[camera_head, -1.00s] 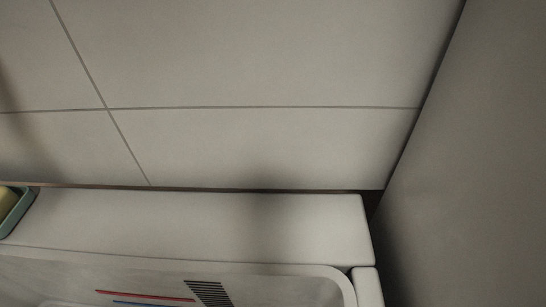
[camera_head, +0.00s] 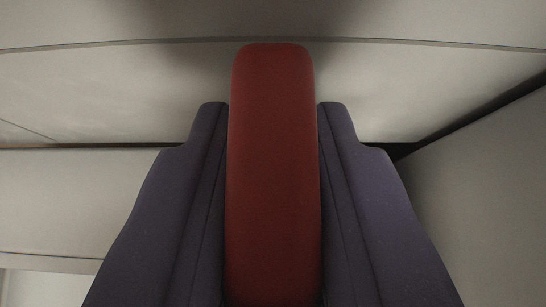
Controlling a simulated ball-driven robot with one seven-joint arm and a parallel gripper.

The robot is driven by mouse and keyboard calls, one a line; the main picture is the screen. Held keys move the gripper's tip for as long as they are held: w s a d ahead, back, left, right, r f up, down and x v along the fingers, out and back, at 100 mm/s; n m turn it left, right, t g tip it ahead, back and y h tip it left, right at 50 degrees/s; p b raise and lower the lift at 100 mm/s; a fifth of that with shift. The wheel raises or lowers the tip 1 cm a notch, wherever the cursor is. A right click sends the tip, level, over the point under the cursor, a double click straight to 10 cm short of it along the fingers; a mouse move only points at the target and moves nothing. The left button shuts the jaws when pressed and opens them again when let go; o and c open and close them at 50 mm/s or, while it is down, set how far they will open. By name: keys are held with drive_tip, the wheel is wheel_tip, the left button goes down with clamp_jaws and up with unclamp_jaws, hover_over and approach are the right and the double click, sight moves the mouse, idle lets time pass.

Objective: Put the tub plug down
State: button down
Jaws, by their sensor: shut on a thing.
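A red, rounded, thick piece that I take to be the tub plug (camera_head: 272,180) stands upright in the middle of the view. My gripper (camera_head: 272,115) has a dark purple finger on each side of it, and both fingers press against it. The plug's top end reaches past the fingertips. Its lower end runs out of the bottom of the picture. A white ledge, likely the tub's rim (camera_head: 60,205), lies behind and to the left of the gripper. The gripper and plug hide the middle of this ledge.
A pale tiled wall (camera_head: 120,85) stands behind the ledge. A plain grey wall or panel (camera_head: 480,190) closes off the right side. A dark gap (camera_head: 406,150) shows at the corner between them.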

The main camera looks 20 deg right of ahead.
wheel_tip(320, 180, down, 5)
drive_tip(key=shift+w+r+b, duration=0.15)
drive_tip(key=shift+b, duration=0.9)
drive_tip(key=shift+r, duration=0.15)
drive_tip(key=c, duration=1)
unclamp_jaws()
